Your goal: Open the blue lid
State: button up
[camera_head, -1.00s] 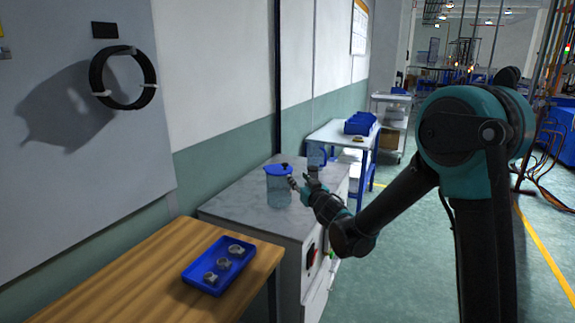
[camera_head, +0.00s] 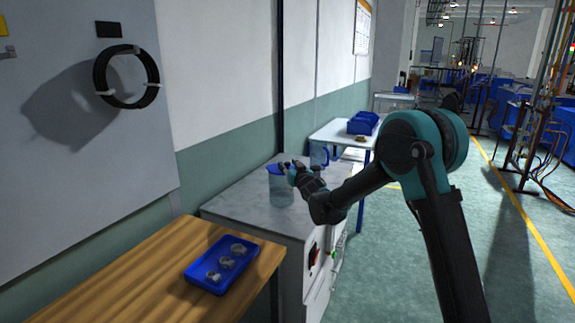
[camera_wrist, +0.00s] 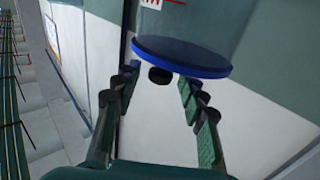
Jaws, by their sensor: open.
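The blue lid (camera_head: 275,169) sits on a clear cylindrical container (camera_head: 281,192) on the grey counter. In the wrist view the blue lid (camera_wrist: 185,57) is a disc on the container (camera_wrist: 195,30), with a black knob (camera_wrist: 160,75) on it. My gripper (camera_head: 290,172) is at the lid's right side and partly hides it. In the wrist view my gripper (camera_wrist: 158,80) is open, with one finger on each side of the knob. Whether either finger touches the knob cannot be told.
The grey counter (camera_head: 240,202) has bare surface around the container. A wooden table (camera_head: 130,275) in front holds a blue tray (camera_head: 194,271) with metal ring parts. A white table (camera_head: 335,131) with blue bins (camera_head: 363,122) stands behind. A black coil (camera_head: 98,77) hangs on the wall.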

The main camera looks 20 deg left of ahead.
jog(key=shift+w+a, duration=0.5)
jog(key=shift+w, duration=0.05)
jog(key=shift+c, duration=0.5)
grip_shut()
